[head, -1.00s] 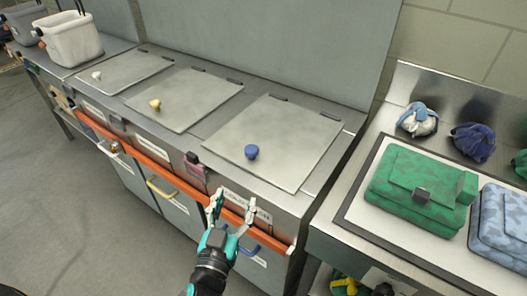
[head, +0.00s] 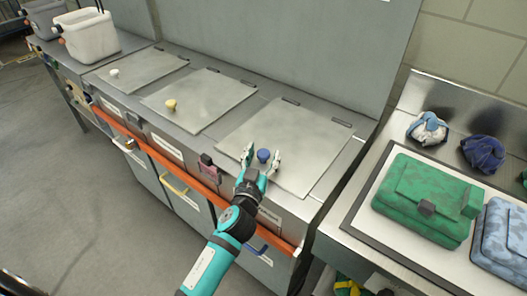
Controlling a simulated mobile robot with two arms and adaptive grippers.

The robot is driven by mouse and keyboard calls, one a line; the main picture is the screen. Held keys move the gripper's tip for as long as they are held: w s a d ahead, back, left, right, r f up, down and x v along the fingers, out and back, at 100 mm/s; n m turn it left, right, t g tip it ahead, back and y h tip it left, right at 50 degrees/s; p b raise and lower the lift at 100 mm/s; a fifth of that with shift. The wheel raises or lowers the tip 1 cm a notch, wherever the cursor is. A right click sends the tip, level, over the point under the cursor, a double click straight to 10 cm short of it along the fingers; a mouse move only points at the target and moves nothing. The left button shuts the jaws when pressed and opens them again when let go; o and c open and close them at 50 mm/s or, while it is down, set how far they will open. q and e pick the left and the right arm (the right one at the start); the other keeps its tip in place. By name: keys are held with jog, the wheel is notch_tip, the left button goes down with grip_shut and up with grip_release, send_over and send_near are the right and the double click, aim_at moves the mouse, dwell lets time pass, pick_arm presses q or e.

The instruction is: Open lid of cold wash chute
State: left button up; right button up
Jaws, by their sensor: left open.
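The cold wash chute appears to be the one with the blue knob (head: 263,155) on its flat grey lid (head: 300,128), nearest the right end of the counter. That lid lies shut. My left gripper (head: 261,159) is open, with one finger on each side of the blue knob. I cannot tell whether the fingers touch it. The label on the front below is partly hidden by my arm. My right gripper is not in view.
Two more shut lids lie to the left, one with a yellow knob (head: 170,105) and one with a white knob (head: 114,73). An orange rail (head: 155,152) runs along the front. A green bag (head: 428,198) lies on the right-hand table.

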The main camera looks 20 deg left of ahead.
pick_arm(q)
jog(key=shift+w, duration=0.4)
jog(key=shift+c, duration=0.2)
grip_shut()
